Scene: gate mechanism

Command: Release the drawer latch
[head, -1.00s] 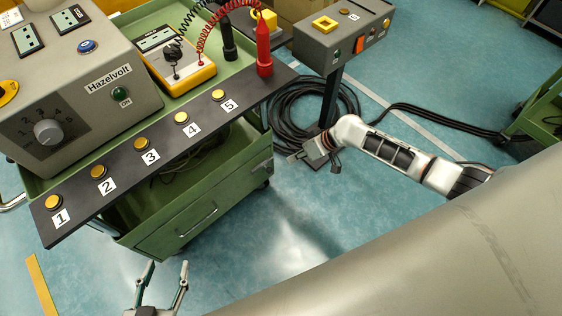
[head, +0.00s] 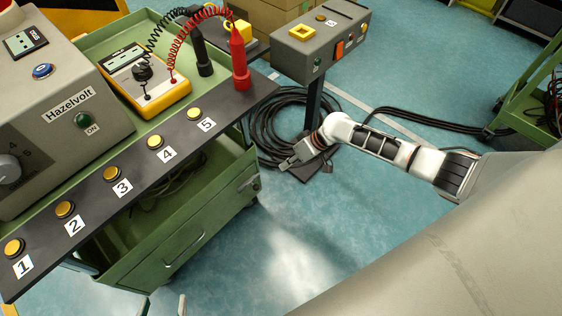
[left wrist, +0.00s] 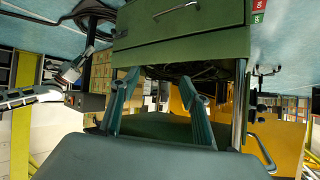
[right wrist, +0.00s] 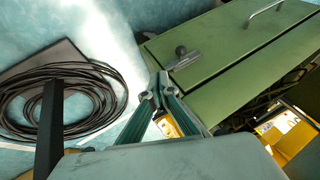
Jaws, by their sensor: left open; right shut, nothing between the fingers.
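The drawer (head: 180,250) is in the green cart's front, below the numbered buttons, and looks shut. Its latch (head: 249,184) is a small grey plate near the drawer's right end. In the right wrist view the latch (right wrist: 183,57) shows a dark knob on a metal plate. My right gripper (head: 287,164) is shut and empty, to the right of the latch. In the right wrist view its fingertips (right wrist: 157,88) appear just below the latch; I cannot see contact. My left gripper (head: 164,306) is open and empty at the head view's bottom edge, its fingers (left wrist: 163,80) spread below the drawer handle (left wrist: 175,10).
A grey control box (head: 318,45) on a dark post stands behind my right gripper. Coiled black cable (head: 275,125) lies around the post. The multimeter (head: 145,82) and the red probe (head: 240,60) are on the cart.

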